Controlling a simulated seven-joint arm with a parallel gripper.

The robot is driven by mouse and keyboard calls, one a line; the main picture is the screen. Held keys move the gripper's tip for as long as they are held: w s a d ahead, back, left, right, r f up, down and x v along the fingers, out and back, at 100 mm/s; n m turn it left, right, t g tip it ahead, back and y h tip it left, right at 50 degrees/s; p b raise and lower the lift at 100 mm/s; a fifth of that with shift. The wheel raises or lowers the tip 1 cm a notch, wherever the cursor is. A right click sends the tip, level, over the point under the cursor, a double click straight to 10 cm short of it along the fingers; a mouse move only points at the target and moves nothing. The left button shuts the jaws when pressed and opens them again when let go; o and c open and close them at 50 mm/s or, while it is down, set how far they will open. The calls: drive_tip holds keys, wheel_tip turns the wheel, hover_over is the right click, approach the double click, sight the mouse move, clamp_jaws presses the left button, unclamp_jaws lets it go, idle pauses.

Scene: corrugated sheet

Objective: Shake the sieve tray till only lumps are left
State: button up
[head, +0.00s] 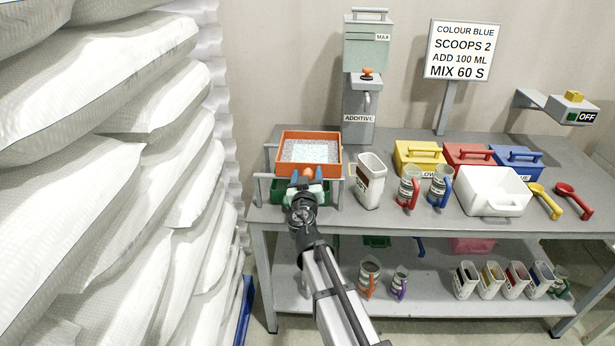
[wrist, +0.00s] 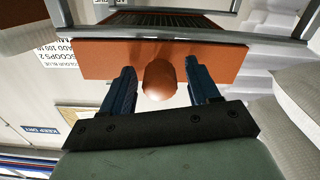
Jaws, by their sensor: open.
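The orange sieve tray (head: 279,150) sits level on a grey rail frame (head: 264,176) at the left end of the bench. Pale granular material (head: 310,151) covers its mesh; I cannot tell lumps from fines. A green bin (head: 282,190) stands below the tray, partly hidden by my arm. My gripper (head: 307,176) is at the tray's front wall. In the wrist view, my gripper (wrist: 160,72) is open, its blue fingers on either side of the tray's round orange knob (wrist: 159,82), with gaps between. The tray's front wall (wrist: 230,62) is just beyond the fingertips.
A white jug (head: 369,182) stands close to the right of the frame. The additive dispenser (head: 360,110) is behind. Mugs, coloured boxes and a white tub (head: 494,192) fill the bench further right. Stacked white sacks (head: 150,150) rise at left.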

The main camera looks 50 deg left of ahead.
clamp_jaws()
idle(0.6)
